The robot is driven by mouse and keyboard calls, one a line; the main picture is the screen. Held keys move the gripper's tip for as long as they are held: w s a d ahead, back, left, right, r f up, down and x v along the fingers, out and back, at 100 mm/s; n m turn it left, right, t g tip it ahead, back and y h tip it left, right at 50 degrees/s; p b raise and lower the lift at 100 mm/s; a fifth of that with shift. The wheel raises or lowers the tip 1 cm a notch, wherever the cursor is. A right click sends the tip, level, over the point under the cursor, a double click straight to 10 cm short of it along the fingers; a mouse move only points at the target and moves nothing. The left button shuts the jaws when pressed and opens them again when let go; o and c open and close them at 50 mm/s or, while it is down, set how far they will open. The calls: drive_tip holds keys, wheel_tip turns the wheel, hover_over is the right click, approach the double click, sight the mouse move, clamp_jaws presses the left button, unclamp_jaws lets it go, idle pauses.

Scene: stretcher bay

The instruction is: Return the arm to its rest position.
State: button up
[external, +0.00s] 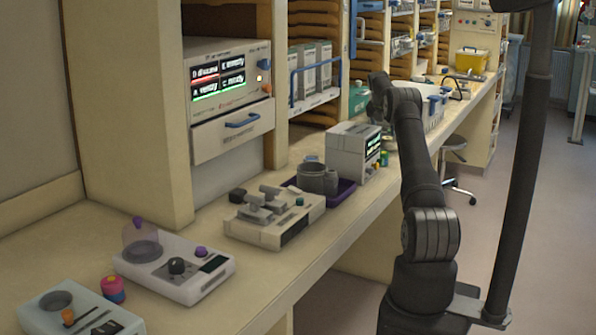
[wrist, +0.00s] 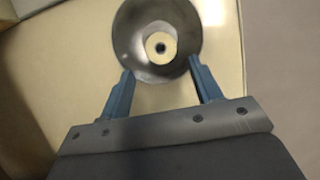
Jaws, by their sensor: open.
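My arm (external: 428,165) rises from the lower right in the external view and reaches out toward the bench. Its far end (external: 380,92) is over the bench's far part; the gripper's fingers cannot be made out there. In the wrist view my gripper (wrist: 161,70) shows two blue fingers spread apart with nothing held between them.
The bench (external: 355,232) runs from lower left to upper right. Along it stand a grey-white box with a display (external: 350,150), a purple tray (external: 345,190), devices and a white basket (external: 432,112). Shelves rise behind. A dark pole (external: 522,170) stands right of my arm. A stool (external: 455,155) stands beyond.

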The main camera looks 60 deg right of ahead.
sight(385, 138)
drive_tip(key=v, duration=0.8)
drive_tip(key=x, duration=1.2)
drive_tip(key=shift+f, duration=0.15)
wheel_tip(385, 138, up, 5)
drive_tip(key=shift+s+f, duration=0.1)
drive_tip(key=shift+f, duration=0.05)
drive_tip(key=s+r, duration=1.1)
drive_tip(key=r, duration=0.1)
drive_tip(key=w+a+r, duration=0.2)
drive_tip(key=a+r, duration=0.1)
drive_tip(key=a, duration=0.7)
drive_tip(key=w+a+r, duration=0.2)
drive_tip(key=a+r, duration=0.1)
drive_tip(key=a, duration=0.7)
drive_tip(key=shift+w, duration=0.35)
drive_tip(key=shift+r, duration=0.1)
